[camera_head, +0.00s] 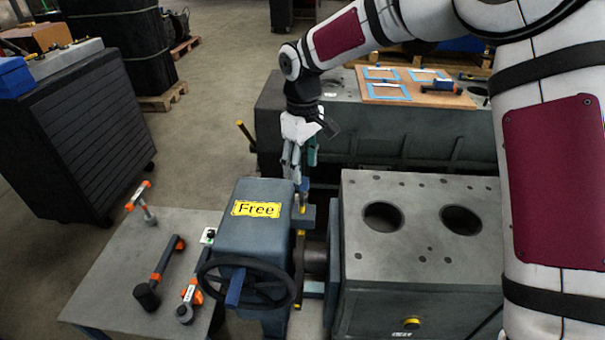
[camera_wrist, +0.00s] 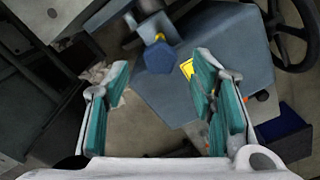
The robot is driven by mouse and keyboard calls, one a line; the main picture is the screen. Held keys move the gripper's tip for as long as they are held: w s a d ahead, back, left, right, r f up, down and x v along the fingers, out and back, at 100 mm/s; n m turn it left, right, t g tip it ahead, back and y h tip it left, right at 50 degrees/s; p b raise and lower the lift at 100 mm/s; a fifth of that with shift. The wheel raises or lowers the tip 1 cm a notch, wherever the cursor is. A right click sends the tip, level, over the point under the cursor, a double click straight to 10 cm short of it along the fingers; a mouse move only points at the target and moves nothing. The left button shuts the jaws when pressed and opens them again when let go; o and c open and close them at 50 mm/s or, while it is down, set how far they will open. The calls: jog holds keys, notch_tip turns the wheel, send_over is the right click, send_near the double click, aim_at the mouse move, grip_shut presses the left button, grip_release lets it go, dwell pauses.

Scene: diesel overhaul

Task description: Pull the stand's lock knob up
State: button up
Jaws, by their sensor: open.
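The stand (camera_head: 262,209) is a blue-grey housing with a yellow label reading "Free" on top and a black handwheel in front. Its lock knob (camera_head: 303,187) is a small blue piece with yellow below it, at the housing's right side. In the wrist view the knob (camera_wrist: 160,57) is a blue faceted head, lined up between the fingertips and seemingly beyond them. My gripper (camera_head: 300,172) points down just over the knob, with teal-padded fingers spread. In the wrist view the gripper (camera_wrist: 162,66) is open and empty. Contact with the knob cannot be told.
A grey engine block (camera_head: 420,262) with two round bores stands close on the right. Another block (camera_head: 430,135) stands behind, carrying a wooden board. A grey table (camera_head: 120,285) at left holds several orange-marked tools. The handwheel (camera_head: 246,285) juts out in front.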

aim_at(303, 181)
notch_tip(303, 181, up, 8)
jog(key=shift+r, duration=0.25)
jog(key=s+d+r+m+t+h, duration=0.15)
jog(key=s+d+r+m, duration=0.35)
jog(key=s+d+r, duration=0.7)
jog(key=s+d+f+m+t, duration=0.1)
jog(key=s+d+m, duration=0.1)
jog(key=s, duration=0.4)
jog(key=s+d+f+m+t+y, duration=0.1)
jog(key=s+d+f+m, duration=0.1)
jog(key=s+d, duration=0.2)
jog(key=s+d+f+m+t, duration=0.1)
jog(key=s+d, duration=0.3)
jog(key=s, duration=0.4)
jog(key=shift+s+f+m+t, duration=0.3)
jog(key=shift+m+t, duration=0.05)
jog(key=shift+m, duration=0.05)
jog(key=shift+y, duration=0.25)
